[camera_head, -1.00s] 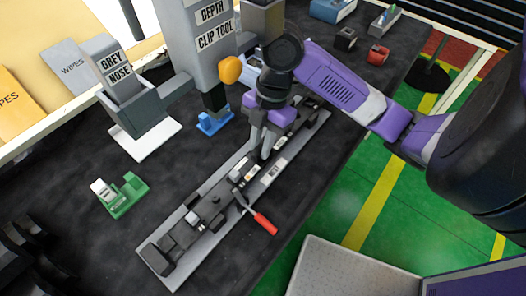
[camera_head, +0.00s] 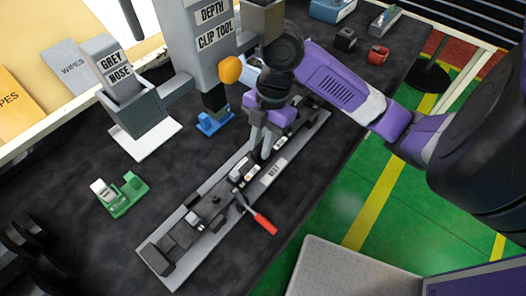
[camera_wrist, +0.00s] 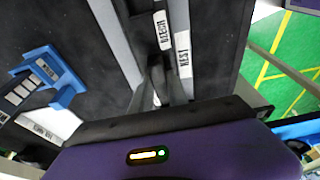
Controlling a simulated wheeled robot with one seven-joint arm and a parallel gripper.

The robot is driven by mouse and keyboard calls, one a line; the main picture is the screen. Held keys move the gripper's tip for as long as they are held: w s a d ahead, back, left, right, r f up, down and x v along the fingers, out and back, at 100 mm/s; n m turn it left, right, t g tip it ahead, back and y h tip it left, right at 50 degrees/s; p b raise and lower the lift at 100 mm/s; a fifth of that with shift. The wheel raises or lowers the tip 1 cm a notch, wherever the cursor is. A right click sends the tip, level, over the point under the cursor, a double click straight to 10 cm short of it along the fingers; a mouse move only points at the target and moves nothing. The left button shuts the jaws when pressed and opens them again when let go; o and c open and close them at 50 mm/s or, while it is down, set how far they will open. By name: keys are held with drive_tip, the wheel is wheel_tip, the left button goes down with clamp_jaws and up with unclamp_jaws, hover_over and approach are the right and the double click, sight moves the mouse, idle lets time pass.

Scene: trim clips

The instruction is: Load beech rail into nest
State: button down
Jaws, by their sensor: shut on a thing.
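My gripper (camera_head: 263,148) is shut with its fingers pointing down over the far half of the long grey nest fixture (camera_head: 170,268). In the wrist view, the closed fingers (camera_wrist: 160,78) meet at a dark bar with a white BEECH label, which I take as the beech rail (camera_wrist: 164,30). The rail lies lengthwise along the fixture, beside the NEST label (camera_wrist: 184,56). That NEST label also shows in the head view (camera_head: 273,172). The fingers hide part of the rail, and I cannot tell whether it is fully seated.
A red-handled lever (camera_head: 265,223) sticks out from the fixture's right side. The grey nose holder (camera_head: 135,108) and a green stand (camera_head: 125,195) are left. The dark table between them is clear.

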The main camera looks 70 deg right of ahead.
drive_tip(key=shift+a, duration=0.2)
drive_tip(key=c, duration=1.2)
unclamp_jaws()
